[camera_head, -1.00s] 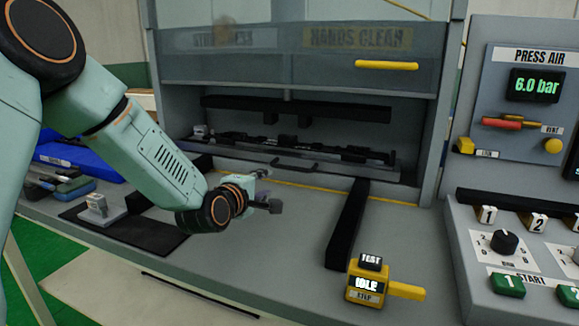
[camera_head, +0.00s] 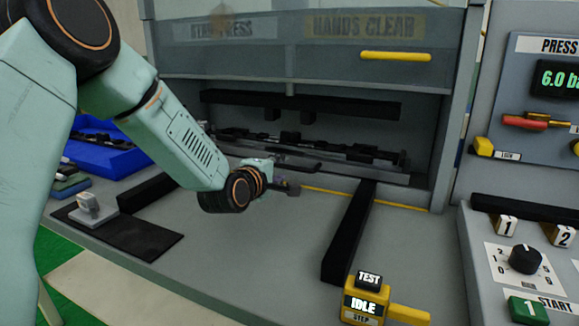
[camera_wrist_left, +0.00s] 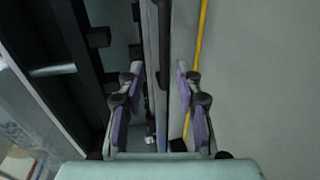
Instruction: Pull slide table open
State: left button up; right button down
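The slide table (camera_head: 335,171) sits inside the press opening, a grey plate with a dark fixture on top. Its black bar handle (camera_head: 300,166) is at the front edge, partly hidden by my left gripper. My left gripper (camera_head: 281,175) is at the handle's left part. In the left wrist view, the left gripper (camera_wrist_left: 160,92) is open, its purple-padded fingers on either side of the black handle (camera_wrist_left: 160,60) and the plate's edge. A gap shows between the fingers and the handle. My right gripper is not in view.
A raised guard with a yellow handle (camera_head: 395,57) hangs above the opening. A black rail (camera_head: 348,235) lies right of my gripper, with a yellow pendant (camera_head: 365,300) before it. A blue bin (camera_head: 105,150) stands left. The bench between the rails is clear.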

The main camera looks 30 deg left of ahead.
aim_at(286, 168)
pick_arm(q)
jog(key=w, duration=0.1)
jog(key=w+f, duration=0.1)
jog(key=w+a+f, duration=0.1)
jog(key=w, duration=0.1)
jog(key=shift+w+b, duration=0.1)
jog(key=shift+b, duration=0.25)
jog(key=shift+w+d+r, duration=0.2)
jog(key=shift+d+r, duration=0.1)
jog(key=shift+r, duration=0.05)
jog(key=shift+w, duration=0.15)
jog(key=shift+w+a+f, duration=0.3)
jog(key=shift+w+f, duration=0.05)
jog(key=shift+w, duration=0.05)
jog(key=shift+s+d+r, duration=0.25)
jog(key=shift+s+r, duration=0.05)
jog(key=c, duration=0.4)
jog(key=shift+w+a+f, duration=0.1)
jog(key=shift+w+f, duration=0.05)
grip_shut()
